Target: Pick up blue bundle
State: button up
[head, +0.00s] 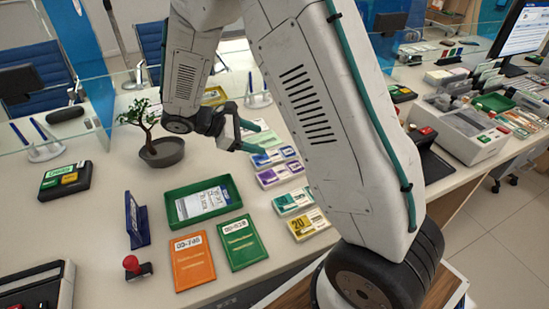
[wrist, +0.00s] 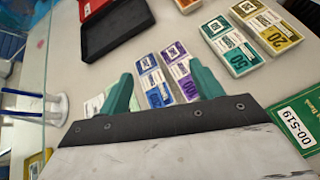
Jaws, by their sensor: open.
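The blue bundle (head: 265,160) lies flat on the counter in the head view, just in front of my gripper and right beside a purple bundle (head: 280,174). In the wrist view the blue bundle (wrist: 153,84) and the purple bundle (wrist: 180,70) lie side by side, both appearing between my two teal fingers. My gripper (head: 257,137) is open and empty above the counter; its fingers also show in the wrist view (wrist: 161,72). The near ends of the bundles are partly hidden by the gripper body in the wrist view.
A teal bundle (head: 293,202) and a yellow bundle (head: 308,224) lie nearer. A green tray (head: 180,216), an orange folder (head: 193,262) and a green folder (head: 241,242) are at left. A potted bonsai (head: 160,152) stands behind. The wrist view shows a black tray (wrist: 118,48).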

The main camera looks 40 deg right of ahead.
aim_at(269, 157)
jog(key=w+f+n, duration=0.1)
jog(key=f, duration=0.2)
jog(key=w+f+n+h, duration=0.1)
jog(key=f, duration=0.1)
jog(key=w+f+n+t+h, duration=0.1)
jog(key=w+f, duration=0.1)
jog(key=f, duration=0.1)
jog(key=shift+a+f+n, duration=0.3)
jog(key=shift+a+f, duration=0.05)
jog(key=shift+a, duration=0.05)
jog(key=shift+d+f+h, duration=0.25)
jog(key=shift+h, duration=0.05)
jog(key=x, duration=0.3)
jog(key=f+x, duration=0.1)
jog(key=x, duration=0.3)
jog(key=shift+w, duration=0.15)
jog(key=shift+r, duration=0.1)
jog(key=c, duration=0.8)
